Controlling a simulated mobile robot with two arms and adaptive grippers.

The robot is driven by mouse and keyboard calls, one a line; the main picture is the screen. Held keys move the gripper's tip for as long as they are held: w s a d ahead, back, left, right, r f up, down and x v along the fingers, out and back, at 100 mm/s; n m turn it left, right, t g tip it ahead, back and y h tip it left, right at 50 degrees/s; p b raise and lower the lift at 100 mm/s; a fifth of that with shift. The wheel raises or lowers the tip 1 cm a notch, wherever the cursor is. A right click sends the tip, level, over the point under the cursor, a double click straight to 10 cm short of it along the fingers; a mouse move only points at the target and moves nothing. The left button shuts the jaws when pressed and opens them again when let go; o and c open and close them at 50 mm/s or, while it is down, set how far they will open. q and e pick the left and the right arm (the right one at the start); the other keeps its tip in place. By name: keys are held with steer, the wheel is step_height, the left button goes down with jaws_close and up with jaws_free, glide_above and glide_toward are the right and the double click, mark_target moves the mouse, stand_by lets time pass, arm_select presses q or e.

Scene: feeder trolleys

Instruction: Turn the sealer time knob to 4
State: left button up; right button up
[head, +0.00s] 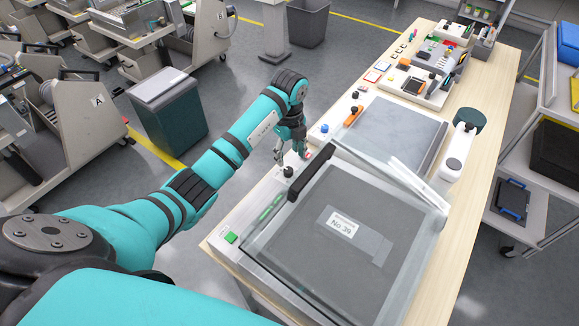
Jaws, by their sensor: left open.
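The sealer (345,235) is the machine with a raised clear lid and a label reading "No 39", at the near end of the wooden bench. A small black knob (288,172) sits on its left edge panel, near the far corner; I cannot read any scale marks or its setting. My left gripper (291,158) points down just above and beside this knob, with its fingers apart and nothing between them. I cannot tell whether a finger touches the knob. A green button (231,238) is at the near end of the panel. My right gripper is not in view.
A black bar (310,174) lies along the sealer's far left side, close to the gripper. Beyond it is a grey flat plate (390,130) with an orange handle (353,117) and a blue knob (324,128). A dark bin (170,115) stands on the floor at left.

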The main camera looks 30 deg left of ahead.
mark_target(289, 170)
arm_select(q)
step_height(289, 170, down, 3)
steer(key=shift+s+f+p, duration=0.15)
steer(key=shift+f+p, duration=0.05)
steer(key=shift+p, duration=0.1)
step_height(289, 170, down, 2)
steer(key=shift+f, duration=0.65)
jaws_close()
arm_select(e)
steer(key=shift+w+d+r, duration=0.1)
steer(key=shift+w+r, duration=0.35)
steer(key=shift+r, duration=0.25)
